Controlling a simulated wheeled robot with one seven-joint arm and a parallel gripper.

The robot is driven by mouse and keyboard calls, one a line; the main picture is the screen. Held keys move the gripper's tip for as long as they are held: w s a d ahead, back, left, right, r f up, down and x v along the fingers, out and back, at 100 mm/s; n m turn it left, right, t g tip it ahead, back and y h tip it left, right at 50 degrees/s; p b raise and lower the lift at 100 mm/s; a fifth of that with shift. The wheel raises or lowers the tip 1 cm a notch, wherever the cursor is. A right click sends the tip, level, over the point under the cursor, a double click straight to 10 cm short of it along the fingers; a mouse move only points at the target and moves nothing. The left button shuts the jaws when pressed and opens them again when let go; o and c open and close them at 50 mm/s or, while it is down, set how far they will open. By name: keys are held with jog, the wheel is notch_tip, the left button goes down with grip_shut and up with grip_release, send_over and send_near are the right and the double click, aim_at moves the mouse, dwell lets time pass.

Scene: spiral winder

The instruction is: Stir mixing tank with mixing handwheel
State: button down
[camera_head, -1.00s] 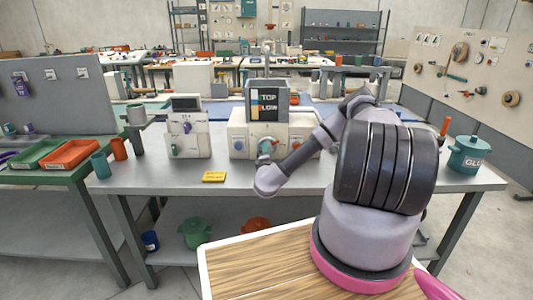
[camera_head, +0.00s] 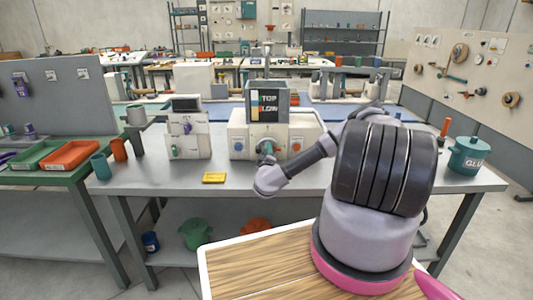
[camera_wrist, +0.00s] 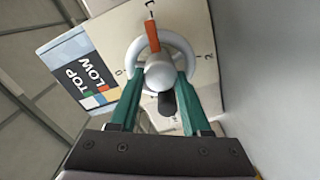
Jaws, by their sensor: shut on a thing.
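The mixing handwheel (camera_wrist: 187,48) is a pale ring with a round hub, a black grip and an orange pointer, in front of a cream panel with numbered marks. The pointer is near the "1" mark. My gripper (camera_wrist: 160,78) has its green fingers on both sides of the hub, shut on the handwheel. In the head view my gripper (camera_head: 267,149) is at the front of the cream machine, and the wheel there is mostly hidden. The tank (camera_head: 267,100) is the grey box on top, with a coloured TOP/LOW label. Its contents are not visible.
The machine (camera_head: 238,140) stands on a grey bench (camera_head: 180,178). A smaller device (camera_head: 187,140) stands to its left. A yellow block (camera_head: 214,177) lies near the front edge. A teal GLUE pot (camera_head: 469,155) stands at the right end.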

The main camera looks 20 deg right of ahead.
jog(key=shift+s, duration=0.1)
dwell(0.4)
jog(key=shift+c, duration=1.8)
grip_release()
jog(key=v, duration=1)
jog(key=shift+s+a, duration=0.1)
jog(key=shift+s, duration=0.25)
